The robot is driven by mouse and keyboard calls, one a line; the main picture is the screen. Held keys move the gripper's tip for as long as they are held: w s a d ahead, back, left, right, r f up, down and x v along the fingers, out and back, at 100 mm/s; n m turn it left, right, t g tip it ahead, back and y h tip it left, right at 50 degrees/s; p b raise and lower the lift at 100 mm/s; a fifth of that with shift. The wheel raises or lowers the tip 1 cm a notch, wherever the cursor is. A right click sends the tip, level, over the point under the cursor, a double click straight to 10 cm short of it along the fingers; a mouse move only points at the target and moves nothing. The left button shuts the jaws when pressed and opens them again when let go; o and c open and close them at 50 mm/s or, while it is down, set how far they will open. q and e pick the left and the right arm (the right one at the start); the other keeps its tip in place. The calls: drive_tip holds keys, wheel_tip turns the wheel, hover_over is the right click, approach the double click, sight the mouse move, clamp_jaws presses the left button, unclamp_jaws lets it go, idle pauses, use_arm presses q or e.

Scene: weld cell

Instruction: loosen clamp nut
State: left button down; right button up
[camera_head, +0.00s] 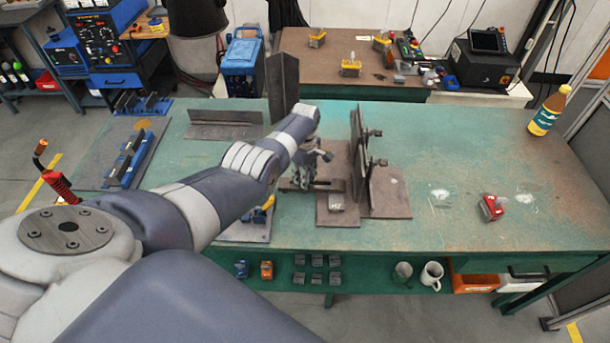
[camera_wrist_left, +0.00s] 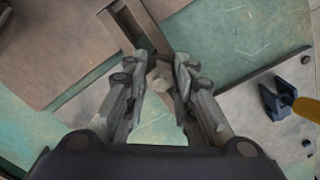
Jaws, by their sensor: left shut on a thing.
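My left gripper (camera_head: 312,162) reaches over the green table to the steel fixture (camera_head: 385,190) near the middle. In the left wrist view its two fingers (camera_wrist_left: 158,75) are closed on a small greyish-tan piece, which looks like the clamp nut (camera_wrist_left: 159,78). The nut sits by the end of a dark slotted bar (camera_wrist_left: 145,25). In the head view the nut is hidden by the gripper. Upright dark plates (camera_head: 357,145) with small clamp screws stand just right of the gripper. My right gripper is in neither view.
A tall angle piece (camera_head: 282,88) stands behind the arm. A red tool (camera_head: 491,208) and a yellow bottle (camera_head: 549,110) are at the right. The table's right half is mostly clear.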

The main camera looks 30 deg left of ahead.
use_arm(q)
drive_tip(key=n, duration=0.5)
drive_tip(key=shift+w+r+n, duration=0.1)
drive_tip(key=shift+n, duration=0.2)
drive_tip(key=n, duration=0.5)
drive_tip(key=shift+a+n, duration=0.1)
drive_tip(key=shift+n, duration=0.2)
drive_tip(key=c, duration=1.4)
unclamp_jaws()
drive_tip(key=shift+c, duration=0.2)
drive_tip(key=shift+o, duration=0.7)
wheel_tip(320, 180, up, 12)
